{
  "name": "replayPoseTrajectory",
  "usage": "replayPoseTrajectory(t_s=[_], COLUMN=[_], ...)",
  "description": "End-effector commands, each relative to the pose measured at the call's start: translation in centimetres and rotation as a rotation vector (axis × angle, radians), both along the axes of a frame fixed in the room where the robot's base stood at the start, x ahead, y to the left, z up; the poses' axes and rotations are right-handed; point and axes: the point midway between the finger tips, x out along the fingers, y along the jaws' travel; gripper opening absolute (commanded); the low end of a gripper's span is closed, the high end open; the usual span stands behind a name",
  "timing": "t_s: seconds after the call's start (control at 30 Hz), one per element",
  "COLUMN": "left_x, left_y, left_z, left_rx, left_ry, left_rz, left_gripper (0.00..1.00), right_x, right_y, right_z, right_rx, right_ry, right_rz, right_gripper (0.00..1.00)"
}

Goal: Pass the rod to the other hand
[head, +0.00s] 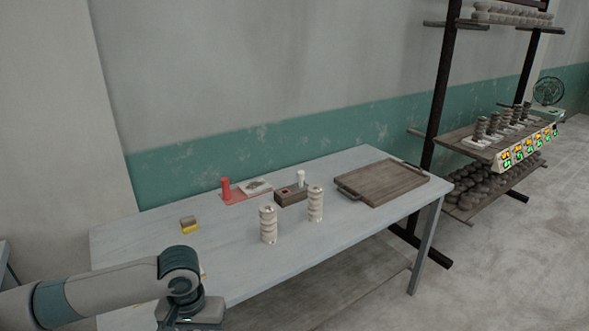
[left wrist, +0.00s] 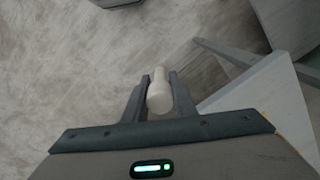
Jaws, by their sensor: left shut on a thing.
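A pale, cream-white rod (left wrist: 160,96) shows end-on in the left wrist view, with a thicker near end and a narrower far part. My left gripper (left wrist: 160,79) is shut on it, one dark finger along each side. The floor shows behind it, with the table edge to the right. In the head view my left arm comes in at the lower left over the near corner of the table; its fingers and the rod are hidden there. My right gripper is in neither view.
The grey table (head: 340,231) bears two stacked pale columns (head: 268,225) (head: 315,205), a wooden tray (head: 383,184), a red mat with a red cylinder (head: 226,188), a brown block (head: 290,195) with a white cylinder, and a small yellow-brown block (head: 189,225). Shelves stand at right.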

Motion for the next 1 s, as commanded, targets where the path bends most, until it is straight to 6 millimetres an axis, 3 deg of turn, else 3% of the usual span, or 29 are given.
replayPoseTrajectory(t_s=[0.27,0.37,0.7,0.83,1.0], left_x=[-0.1,-0.5,-4.5,-5.4,-5.6], left_y=[-0.1,-0.2,-0.2,0.0,0.0], left_z=[0.5,2.0,9.9,11.3,11.5], left_rx=[-0.002,-0.007,-0.008,-0.002,0.0], left_ry=[0.0,-0.002,-0.001,-0.002,0.001], left_rz=[0.001,0.001,0.001,-0.001,0.0], left_gripper=[0.0,0.0,0.0,0.0,0.0], right_x=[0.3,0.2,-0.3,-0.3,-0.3], right_y=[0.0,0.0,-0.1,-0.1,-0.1], right_z=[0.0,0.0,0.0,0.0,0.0], right_rx=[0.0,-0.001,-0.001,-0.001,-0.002], right_ry=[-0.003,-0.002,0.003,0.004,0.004], right_rz=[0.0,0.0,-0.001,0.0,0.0], right_gripper=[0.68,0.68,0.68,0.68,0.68])
